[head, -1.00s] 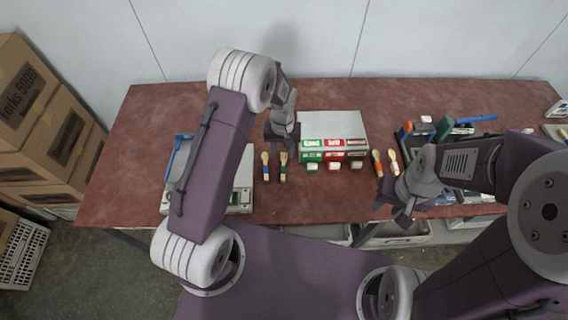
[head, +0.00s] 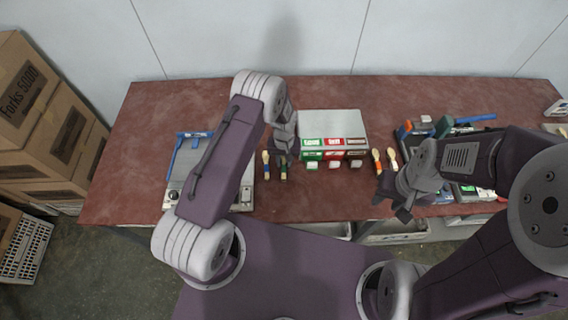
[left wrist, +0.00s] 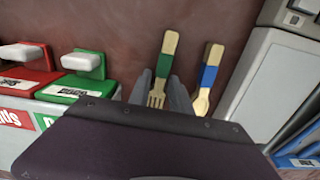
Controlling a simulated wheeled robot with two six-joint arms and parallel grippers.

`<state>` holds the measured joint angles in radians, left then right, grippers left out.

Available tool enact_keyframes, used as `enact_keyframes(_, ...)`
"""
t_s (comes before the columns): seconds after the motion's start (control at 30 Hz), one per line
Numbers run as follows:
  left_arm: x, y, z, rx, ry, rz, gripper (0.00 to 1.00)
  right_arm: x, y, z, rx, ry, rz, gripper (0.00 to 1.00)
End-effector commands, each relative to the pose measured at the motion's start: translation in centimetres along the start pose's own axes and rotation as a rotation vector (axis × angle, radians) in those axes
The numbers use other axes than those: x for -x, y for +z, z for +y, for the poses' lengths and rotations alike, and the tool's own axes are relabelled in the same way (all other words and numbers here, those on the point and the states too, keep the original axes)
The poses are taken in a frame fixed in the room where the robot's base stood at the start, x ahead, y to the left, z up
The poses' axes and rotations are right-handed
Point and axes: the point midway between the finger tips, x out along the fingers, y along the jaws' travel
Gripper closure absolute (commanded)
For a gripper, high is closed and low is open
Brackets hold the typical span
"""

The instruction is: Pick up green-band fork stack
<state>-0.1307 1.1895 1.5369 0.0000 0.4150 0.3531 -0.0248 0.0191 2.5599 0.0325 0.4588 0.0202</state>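The green-band fork stack (left wrist: 164,67) lies on the brown table, tines toward my wrist in the left wrist view. In the head view its lower part (head: 283,174) shows just below my left gripper (head: 282,158). In the left wrist view the two fingers of the left gripper (left wrist: 160,78) stand apart, one on each side of the fork stack. A blue-band spoon stack (left wrist: 209,77) lies close beside it, outside the fingers. My right gripper (head: 392,203) is open and empty near the table's front edge.
A grey press box with green, red and dark labelled sections (head: 335,122) stands beside the fork stack. A grey device with a blue handle (head: 183,157) is on the left. Red-band and orange-band utensils (head: 377,161) lie right of the box. Tools crowd the right end.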

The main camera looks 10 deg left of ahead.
Motion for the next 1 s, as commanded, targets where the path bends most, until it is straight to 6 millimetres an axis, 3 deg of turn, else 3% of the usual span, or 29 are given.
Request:
enact_keyframes(0.03,0.0,0.0,0.0,0.000,0.000,0.000,0.93,0.0,0.0,0.0,0.000,0.000,0.000,0.64)
enact_keyframes(0.07,0.0,0.0,0.0,0.000,0.000,0.000,1.00,0.0,0.0,0.0,0.000,0.000,0.000,0.64)
enact_keyframes(0.47,0.6,-0.1,0.0,0.000,0.001,0.002,1.00,-0.1,0.0,0.0,0.000,0.000,0.000,0.64)
enact_keyframes(0.57,2.0,-0.1,0.0,0.000,0.001,0.004,1.00,-0.4,0.1,0.0,0.000,0.000,0.000,0.64)
enact_keyframes(0.8,7.2,-0.1,0.1,0.000,0.002,0.005,1.00,-1.3,0.1,0.0,0.000,0.000,0.000,0.64)
enact_keyframes(1.0,9.7,-0.1,0.0,0.000,0.001,0.002,1.00,-1.5,0.2,0.0,0.000,0.000,0.000,0.64)
